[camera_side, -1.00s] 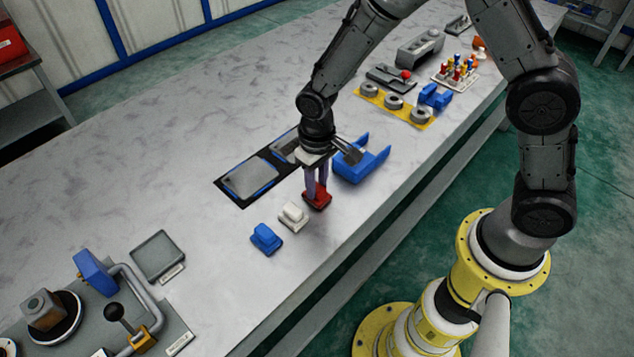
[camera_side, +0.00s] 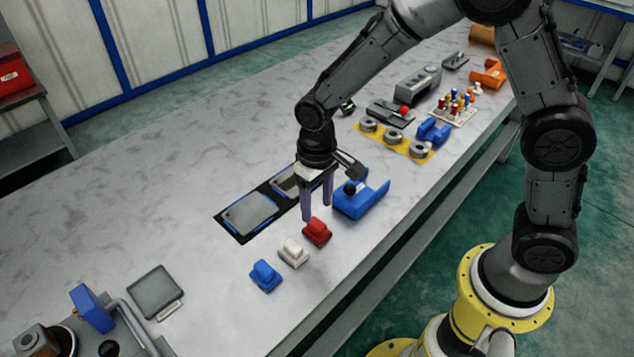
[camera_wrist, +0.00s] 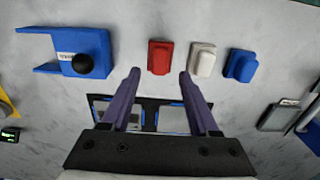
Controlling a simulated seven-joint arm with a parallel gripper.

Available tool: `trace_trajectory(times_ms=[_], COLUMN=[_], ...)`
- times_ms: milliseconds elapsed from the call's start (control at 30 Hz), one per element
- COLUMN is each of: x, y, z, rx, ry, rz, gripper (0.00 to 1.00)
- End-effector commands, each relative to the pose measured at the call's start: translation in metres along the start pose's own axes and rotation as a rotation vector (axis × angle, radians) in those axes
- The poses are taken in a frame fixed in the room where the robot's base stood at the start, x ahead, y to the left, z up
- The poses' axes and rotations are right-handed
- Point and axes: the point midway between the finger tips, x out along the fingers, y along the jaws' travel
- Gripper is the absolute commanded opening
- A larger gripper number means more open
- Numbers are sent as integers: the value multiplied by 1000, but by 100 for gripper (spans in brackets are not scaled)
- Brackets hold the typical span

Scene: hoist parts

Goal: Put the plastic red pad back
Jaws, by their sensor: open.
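The red pad (camera_side: 317,232) lies on the grey table in a row with a white pad (camera_side: 293,252) and a blue pad (camera_side: 264,275). In the wrist view the red pad (camera_wrist: 160,57) is ahead of my fingertips, with the white pad (camera_wrist: 202,60) and the blue pad (camera_wrist: 241,66) to its right. My gripper (camera_side: 317,212) is open and empty, its fingers pointing down just behind the red pad; it also shows in the wrist view (camera_wrist: 159,72). Nothing is between the fingers.
A blue forked holder (camera_side: 362,203) with a black knob stands right of my gripper. A black-framed panel with grey plates (camera_side: 250,214) lies left of and behind it. A grey square plate (camera_side: 155,291) lies at the front left. The table's left part is clear.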

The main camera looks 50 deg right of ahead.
Motion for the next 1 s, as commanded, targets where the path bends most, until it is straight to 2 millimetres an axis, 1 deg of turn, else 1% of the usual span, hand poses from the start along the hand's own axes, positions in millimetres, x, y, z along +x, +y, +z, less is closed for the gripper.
trace_trajectory(times_ms=[33,100,200,300,433,633,700,767,867,900,967,1000], x=[-12,-26,-43,-56,-65,-69,-76,-87,-114,-126,-142,-152], y=[0,0,0,0,0,1,4,11,27,35,47,55], z=[-2,-1,-1,-1,0,0,3,8,26,35,52,64], rx=[0,0,0,0,0,0,2,3,5,5,5,6], ry=[6,6,5,3,1,3,15,36,89,116,158,185], rz=[-2,-2,-1,-1,0,-1,-4,-10,-22,-27,-32,-35], gripper=[61,61,61,61,61,61,61,61,61,61,61,61])
